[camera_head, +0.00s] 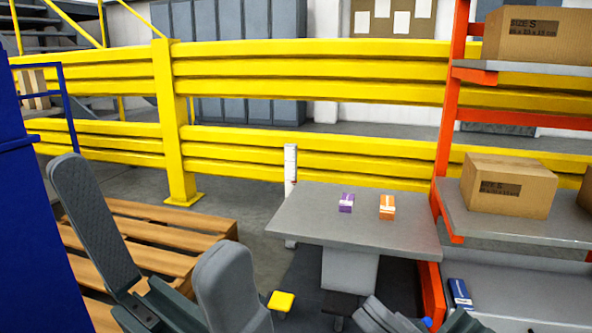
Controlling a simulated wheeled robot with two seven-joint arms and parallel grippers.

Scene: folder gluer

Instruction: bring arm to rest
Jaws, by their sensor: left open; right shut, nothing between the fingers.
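My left gripper (150,212) is large in the lower left, its two grey padded fingers spread wide apart with nothing between them. My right gripper (380,310) shows only in part at the bottom edge, right of centre. Its grey fingers are close together and hold nothing; the rest of it is cut off by the frame. Both grippers appear in front of the grey table (300,215), clear of the small boxes on it.
A purple box (346,203) and an orange box (387,207) stand on the table. An orange-framed shelf (446,120) with cardboard boxes (508,186) is at right. A wooden pallet (180,225) lies behind my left gripper. A yellow barrier (300,70) crosses the back.

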